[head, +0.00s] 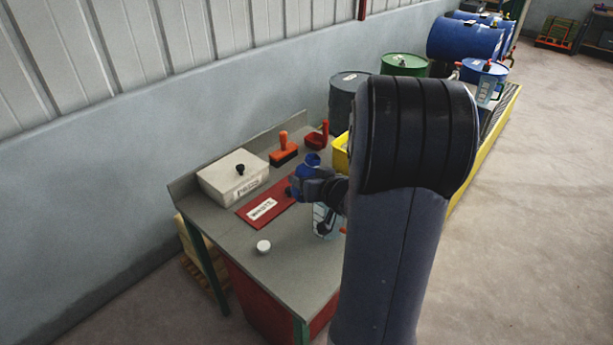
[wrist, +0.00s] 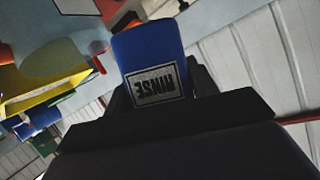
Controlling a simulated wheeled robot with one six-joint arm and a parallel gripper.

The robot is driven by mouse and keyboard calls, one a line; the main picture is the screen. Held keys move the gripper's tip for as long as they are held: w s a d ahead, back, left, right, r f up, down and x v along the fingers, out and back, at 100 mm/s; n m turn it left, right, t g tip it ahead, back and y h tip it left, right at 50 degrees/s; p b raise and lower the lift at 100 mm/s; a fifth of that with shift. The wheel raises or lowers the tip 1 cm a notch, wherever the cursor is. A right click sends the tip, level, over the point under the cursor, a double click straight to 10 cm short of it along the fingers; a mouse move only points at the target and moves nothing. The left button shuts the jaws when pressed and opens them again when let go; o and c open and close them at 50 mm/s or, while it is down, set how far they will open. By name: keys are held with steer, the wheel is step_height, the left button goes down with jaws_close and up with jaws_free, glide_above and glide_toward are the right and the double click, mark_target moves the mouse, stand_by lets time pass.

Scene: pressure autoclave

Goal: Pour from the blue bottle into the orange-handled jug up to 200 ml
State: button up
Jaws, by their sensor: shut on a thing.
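The blue bottle (wrist: 148,45), with a white label reading RINSE upside down, is between the fingers of my gripper (wrist: 155,92) in the wrist view. In the head view my gripper (head: 310,187) is shut on the blue bottle (head: 312,160) above the bench; the fingers hide part of it, and its exact tilt is hard to tell. The clear jug (head: 322,222) stands on the bench just below my gripper, partly hidden by my arm. A bit of its orange handle (head: 343,230) shows. The liquid level and any stream cannot be made out.
Drums stand behind. The front left bench is mostly clear.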

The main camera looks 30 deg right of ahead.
steer(key=shift+d+r+m+y+p, duration=0.25)
steer(key=shift+m+y+p, duration=0.2)
steer(key=shift+p, duration=0.7)
steer(key=shift+m+y+p, duration=0.25)
steer(key=shift+m+p, duration=0.2)
steer(key=shift+p, duration=0.45)
steer(key=shift+a+f+m+t+y+p, duration=0.1)
steer(key=shift+a+m+t+y+p, duration=0.25)
steer(key=shift+m+p, duration=0.45)
steer(key=shift+a+f+m+t+y+p, duration=0.15)
steer(key=shift+a+m+y+p, duration=0.1)
steer(key=shift+m+y+p, duration=0.5)
steer(key=shift+a+f+m+p, duration=0.1)
steer(key=shift+a+m+p, duration=0.1)
steer(key=shift+m+p, duration=0.35)
steer(key=shift+a+f+m+t+y, duration=0.15)
steer(key=shift+f+m+t+y, duration=0.3)
steer(key=shift+m, duration=0.45)
steer(key=shift+r, duration=0.1)
steer(key=shift+f+m+t+y+b, duration=0.15)
steer(key=shift+f+m+t+y, duration=0.2)
steer(key=shift+m, duration=0.4)
steer(key=shift+f+m+t+y+b, duration=0.1)
steer(key=shift+f+m+t+b, duration=0.1)
steer(key=shift+f+m, duration=0.4)
